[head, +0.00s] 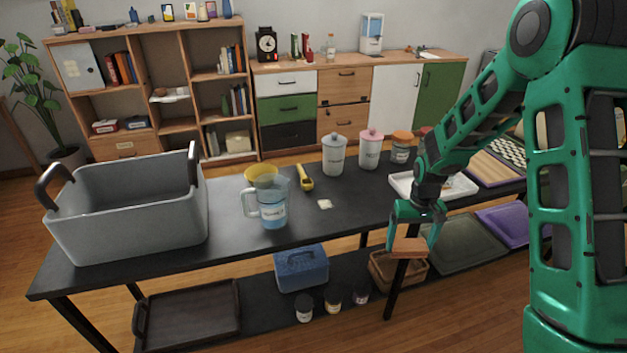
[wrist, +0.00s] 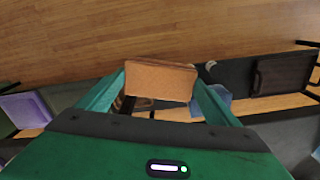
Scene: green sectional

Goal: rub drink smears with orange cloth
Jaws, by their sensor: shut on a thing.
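My green gripper (head: 410,240) is shut on the orange cloth (head: 408,250), a folded block-like piece. It hangs in front of the black table's front edge, away from the tabletop (head: 345,225). In the wrist view the orange cloth (wrist: 160,80) spans between both fingers of my gripper (wrist: 160,88), with wooden floor behind it. I cannot make out any drink smears on the table. A small pale patch (head: 325,203) lies on the tabletop, too small to identify.
A grey bin (head: 130,215) stands at the table's left. A blue jug (head: 272,212) with a yellow funnel (head: 261,175), a yellow tool (head: 305,178) and lidded canisters (head: 333,157) stand mid-table. A white tray (head: 455,188) is behind my gripper. The front middle tabletop is clear.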

